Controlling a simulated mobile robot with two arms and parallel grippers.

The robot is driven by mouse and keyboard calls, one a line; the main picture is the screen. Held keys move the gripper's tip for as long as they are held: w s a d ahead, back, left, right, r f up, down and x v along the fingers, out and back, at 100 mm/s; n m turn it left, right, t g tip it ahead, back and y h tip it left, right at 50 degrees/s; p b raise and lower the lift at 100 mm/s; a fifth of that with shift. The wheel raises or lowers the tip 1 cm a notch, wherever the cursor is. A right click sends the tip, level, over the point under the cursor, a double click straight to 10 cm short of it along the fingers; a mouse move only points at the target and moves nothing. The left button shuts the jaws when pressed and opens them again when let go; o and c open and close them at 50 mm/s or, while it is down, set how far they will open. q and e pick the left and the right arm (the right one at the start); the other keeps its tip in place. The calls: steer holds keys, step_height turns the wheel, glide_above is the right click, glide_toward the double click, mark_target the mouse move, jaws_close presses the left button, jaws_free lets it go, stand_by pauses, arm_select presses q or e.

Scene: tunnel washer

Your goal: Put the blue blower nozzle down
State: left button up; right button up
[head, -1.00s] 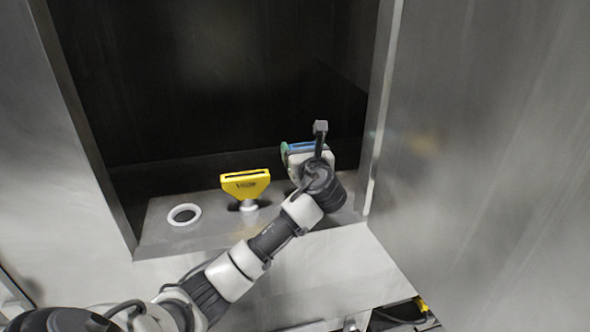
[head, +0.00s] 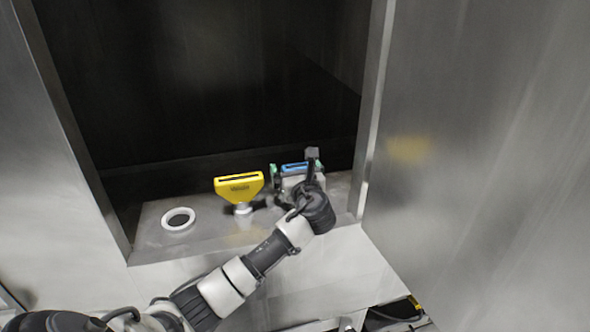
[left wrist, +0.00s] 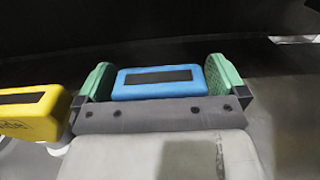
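The blue blower nozzle (head: 295,168) is upright over the right part of the grey ledge (head: 150,240), level with the yellow nozzle. Its foot is hidden, so I cannot see what it rests on. My left gripper (head: 297,170) is around it, with one green-padded finger on each side. In the left wrist view the blue nozzle (left wrist: 160,83) lies between the pads (left wrist: 160,80), whose inner faces show beside it; the gripper looks open, with narrow gaps. My right gripper is not in view.
A yellow nozzle (head: 239,186) stands just left of the blue one, close to my left finger. An empty white ring (head: 179,219) is further left on the ledge. A steel wall edge (head: 366,150) is close on the right. The dark chamber behind is empty.

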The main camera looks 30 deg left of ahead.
arm_select(q)
steer(key=shift+r, duration=0.1)
steer(key=shift+s+d, duration=0.15)
steer(key=shift+d, duration=0.05)
steer(key=b+v, duration=0.3)
steer(key=v, duration=0.7)
steer(key=shift+s+d+b, duration=0.15)
steer(key=shift+s+b, duration=0.05)
steer(key=shift+b, duration=0.1)
steer(key=shift+s+d, duration=0.35)
steer(key=shift+d, duration=0.05)
